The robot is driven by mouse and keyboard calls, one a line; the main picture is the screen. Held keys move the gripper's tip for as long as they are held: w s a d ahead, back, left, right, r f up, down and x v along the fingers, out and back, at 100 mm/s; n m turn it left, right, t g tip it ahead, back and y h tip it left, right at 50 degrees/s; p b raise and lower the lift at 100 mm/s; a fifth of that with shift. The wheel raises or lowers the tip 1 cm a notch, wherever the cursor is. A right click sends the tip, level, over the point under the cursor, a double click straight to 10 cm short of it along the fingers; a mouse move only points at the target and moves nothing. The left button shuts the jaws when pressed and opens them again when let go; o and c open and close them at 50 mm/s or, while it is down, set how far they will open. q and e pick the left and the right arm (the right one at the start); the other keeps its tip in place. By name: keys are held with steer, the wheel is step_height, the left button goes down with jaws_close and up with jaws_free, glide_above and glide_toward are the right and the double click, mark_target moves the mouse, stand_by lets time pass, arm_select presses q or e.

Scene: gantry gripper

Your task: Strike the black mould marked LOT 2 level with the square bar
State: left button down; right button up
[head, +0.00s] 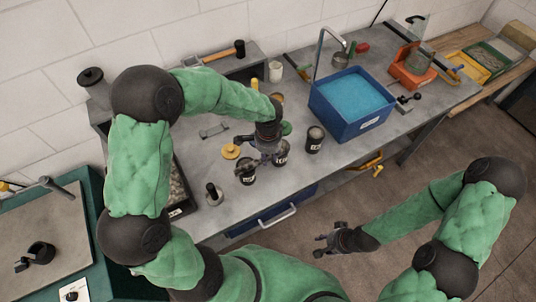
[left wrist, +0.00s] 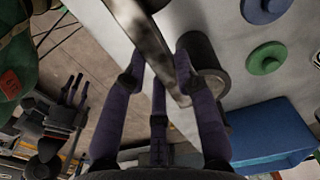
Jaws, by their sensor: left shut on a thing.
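My left gripper (head: 264,157) is shut on the square bar, a grey metal bar (left wrist: 158,48) between its fingers in the left wrist view. It is low over the front of the bench, among black moulds. One black mould (head: 246,175) is left of the gripper, another (head: 281,156) is just right of it, and a third (head: 314,140) stands further right. Their white labels are too small to read, so I cannot tell which is LOT 2. In the left wrist view a black mould (left wrist: 202,55) is beside the bar, partly hidden by a finger. My right gripper (head: 330,241) is open and empty, off the bench.
A blue tub (head: 338,122) of blue material stands right on the grey bench (head: 240,205). A yellow disc (head: 230,151), a green disc (head: 286,128) and a dark pot with a handle (head: 214,194) are around the moulds. A hammer (head: 225,53) lies at the back. The bench's front right is clear.

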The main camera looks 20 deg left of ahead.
arm_select(q)
steer(key=shift+r+p, duration=2.2)
steer(key=shift+r, duration=0.8)
